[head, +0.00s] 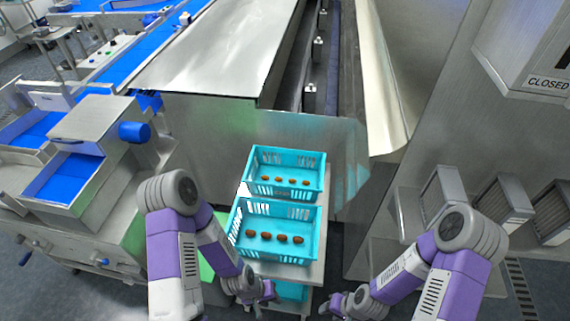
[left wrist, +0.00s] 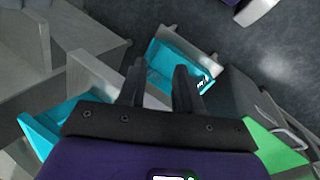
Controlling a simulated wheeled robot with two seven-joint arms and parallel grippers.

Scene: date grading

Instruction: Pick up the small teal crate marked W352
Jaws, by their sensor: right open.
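Teal crates are on a small light cart in the head view: a rear crate (head: 312,197) and a front crate (head: 317,240), each holding several brown dates. Part of another teal crate (head: 290,291) shows on the cart's lower level. I cannot read W352 on any of them. In the left wrist view a teal crate (left wrist: 168,58) with a small white marking lies beyond the fingers. My left gripper (head: 264,296) is open and empty in front of the cart; its fingers also show in the left wrist view (left wrist: 158,84). My right gripper (head: 338,304) is open, right of the cart's front.
A metal machine (head: 260,125) stands behind the cart. A grey unit with a blue tray (head: 66,180) is at the left. Metal racks (head: 505,200) and a box signed CLOSED (head: 540,70) are at the right. A green surface (left wrist: 270,145) shows in the left wrist view.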

